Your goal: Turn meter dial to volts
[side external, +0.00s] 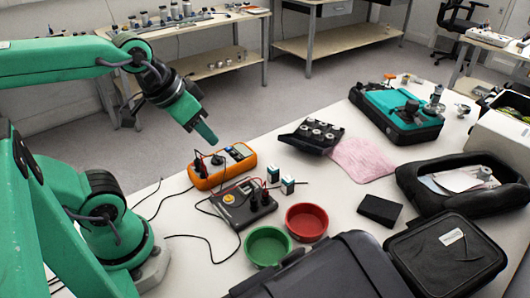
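The orange multimeter (222,166) lies on the white table, with a dark dial (217,160) near its middle and leads plugged in at its near end. Its dial marking is too small to read. My gripper (206,134) hangs above and slightly left of the meter, pointing down and to the right. It is apart from the meter, with nothing seen between its fingers. Its fingertips look close together, but I cannot tell whether they are open or shut.
A black device with leads (243,205) sits just in front of the meter. A green bowl (268,246) and a red bowl (306,222) stand nearer the front. A black tray (311,137) and a pink cloth (364,159) lie to the right. Cables run left of the meter.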

